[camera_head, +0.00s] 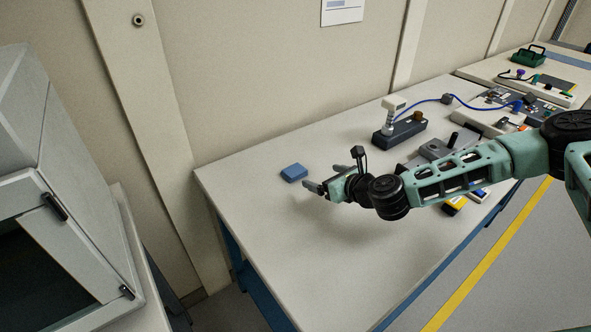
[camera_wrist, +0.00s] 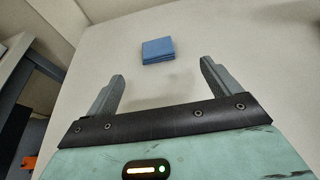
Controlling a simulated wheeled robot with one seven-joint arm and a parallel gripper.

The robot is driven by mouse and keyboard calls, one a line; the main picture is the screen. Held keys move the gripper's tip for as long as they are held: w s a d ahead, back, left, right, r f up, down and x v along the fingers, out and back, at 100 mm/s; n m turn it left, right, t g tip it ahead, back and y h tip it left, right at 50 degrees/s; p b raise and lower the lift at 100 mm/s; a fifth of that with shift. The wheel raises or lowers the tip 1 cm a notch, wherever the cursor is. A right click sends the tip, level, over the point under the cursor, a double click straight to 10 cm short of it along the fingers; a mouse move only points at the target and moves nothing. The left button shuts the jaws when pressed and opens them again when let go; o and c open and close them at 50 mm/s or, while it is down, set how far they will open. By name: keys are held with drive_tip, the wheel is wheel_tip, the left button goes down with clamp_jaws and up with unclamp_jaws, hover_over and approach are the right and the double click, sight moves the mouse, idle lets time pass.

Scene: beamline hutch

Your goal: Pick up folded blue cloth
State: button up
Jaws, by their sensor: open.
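The folded blue cloth (camera_head: 294,172) lies flat on the pale table (camera_head: 260,215), near its far left corner. It also shows in the wrist view (camera_wrist: 158,50), beyond my fingertips and roughly centred between them. My gripper (camera_head: 314,187) is open and empty, just to the right of the cloth and apart from it. In the wrist view both fingers of my gripper (camera_wrist: 163,68) are spread, with bare table between them. Nothing hides the cloth in either view.
A dark device with a white head (camera_head: 398,130) and a blue cable (camera_head: 470,103) stands farther right, with several other instruments behind my arm. A grey cabinet (camera_head: 60,190) stands at left. The wall (camera_head: 250,80) rises behind the table. The table's front left is clear.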

drive_tip(key=p, duration=0.1)
approach(294, 170)
drive_tip(key=x, duration=0.3)
drive_tip(key=shift+w+d, duration=0.1)
drive_tip(key=shift+w, duration=0.5)
drive_tip(key=x, duration=0.1)
drive_tip(key=p+x, duration=0.2)
drive_tip(key=x, duration=0.1)
drive_tip(key=shift+s+a+f, duration=0.15)
drive_tip(key=shift+s+a, duration=0.1)
drive_tip(key=shift+a, duration=0.15)
drive_tip(key=shift+w+a+f, duration=0.3)
drive_tip(key=shift+w, duration=0.15)
drive_tip(key=shift+c, duration=0.3)
drive_tip(key=c, duration=1)
